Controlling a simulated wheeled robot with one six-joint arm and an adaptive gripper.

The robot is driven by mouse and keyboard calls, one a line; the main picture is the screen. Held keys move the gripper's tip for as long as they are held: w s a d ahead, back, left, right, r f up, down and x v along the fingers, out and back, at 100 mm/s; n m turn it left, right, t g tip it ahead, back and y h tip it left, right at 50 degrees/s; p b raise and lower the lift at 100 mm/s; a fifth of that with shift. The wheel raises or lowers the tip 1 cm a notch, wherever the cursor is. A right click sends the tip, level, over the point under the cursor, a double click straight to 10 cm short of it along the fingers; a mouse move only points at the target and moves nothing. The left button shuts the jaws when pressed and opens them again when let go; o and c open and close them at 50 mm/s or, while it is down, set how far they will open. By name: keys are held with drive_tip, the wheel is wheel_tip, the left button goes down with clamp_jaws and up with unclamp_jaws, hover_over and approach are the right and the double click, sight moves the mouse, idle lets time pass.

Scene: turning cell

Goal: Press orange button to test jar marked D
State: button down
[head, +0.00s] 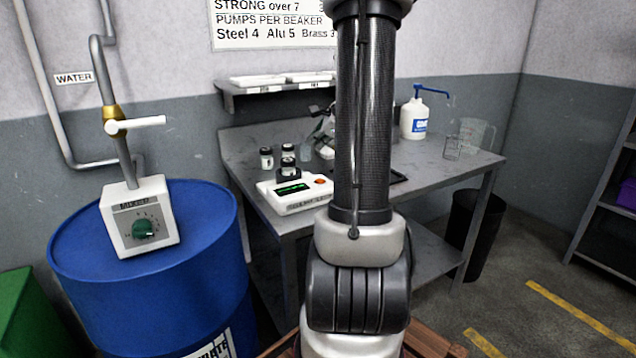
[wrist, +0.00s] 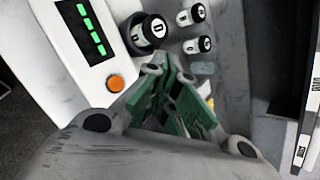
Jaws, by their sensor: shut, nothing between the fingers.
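The white tester (head: 295,204) stands on the grey bench, and it also shows in the wrist view (wrist: 62,35). Its display (wrist: 84,29) is lit with green marks. The orange button (wrist: 115,83) is on its top face and shows small in the head view (head: 320,181). A black-and-white jar marked D (wrist: 150,30) stands on the tester's dark round seat, beside the display. My gripper (wrist: 163,72) is shut and empty, its fingertips just right of the button in the wrist view. I cannot tell its height above the tester. My arm hides much of it in the head view.
Two more jars (wrist: 190,15) (wrist: 197,45) stand behind the tester. A white pump bottle (head: 414,118) and clear beakers (head: 452,147) stand on the bench (head: 430,160) at the right. A blue drum (head: 190,270) with a dial box (head: 140,216) stands at the left.

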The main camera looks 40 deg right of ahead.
drive_tip(key=shift+f, duration=0.1)
drive_tip(key=shift+f, duration=4.35)
drive_tip(key=shift+f, duration=0.4)
drive_tip(key=shift+f, duration=0.35)
drive_tip(key=shift+r, duration=0.8)
drive_tip(key=shift+r, duration=0.1)
drive_tip(key=shift+r, duration=2.4)
